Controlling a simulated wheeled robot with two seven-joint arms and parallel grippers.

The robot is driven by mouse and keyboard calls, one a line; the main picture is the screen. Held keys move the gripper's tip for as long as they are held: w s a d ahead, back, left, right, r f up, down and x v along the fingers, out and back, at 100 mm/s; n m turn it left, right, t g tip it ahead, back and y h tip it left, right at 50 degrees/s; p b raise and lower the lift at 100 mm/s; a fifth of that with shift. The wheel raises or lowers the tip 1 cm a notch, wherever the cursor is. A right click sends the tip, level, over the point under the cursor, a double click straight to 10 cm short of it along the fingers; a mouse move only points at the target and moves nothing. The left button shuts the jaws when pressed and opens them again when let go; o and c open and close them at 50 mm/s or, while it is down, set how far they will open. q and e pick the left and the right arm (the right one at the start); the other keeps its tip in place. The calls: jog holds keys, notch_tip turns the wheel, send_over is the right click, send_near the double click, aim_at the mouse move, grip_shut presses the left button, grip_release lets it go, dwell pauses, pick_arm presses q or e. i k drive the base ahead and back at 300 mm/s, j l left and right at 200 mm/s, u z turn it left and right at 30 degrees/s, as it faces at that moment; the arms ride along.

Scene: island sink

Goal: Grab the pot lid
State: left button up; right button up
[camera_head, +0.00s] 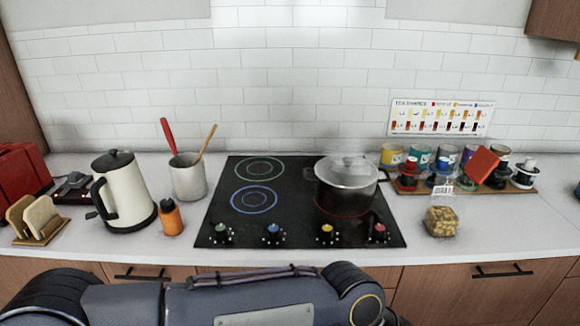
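The pot (341,200) is dark and stands on the right side of the black cooktop (285,222), over a red ring. The pot lid (349,179) rests on top of it; it looks like clear glass with a pale rim. A small knob (347,162) stands up at the lid's middle. Neither gripper shows in the head view. A grey arm of mine crosses the bottom of the picture, below the counter edge, well apart from the pot.
A cream kettle (127,195), an orange bottle (171,219) and a utensil crock (188,178) stand left of the cooktop. Right of it are a wooden tray (462,190) of cups and a clear container (440,221). Knobs line the cooktop's front.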

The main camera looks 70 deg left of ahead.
aim_at(323, 172)
jog(key=j+u, duration=0.1)
jog(key=u, duration=2)
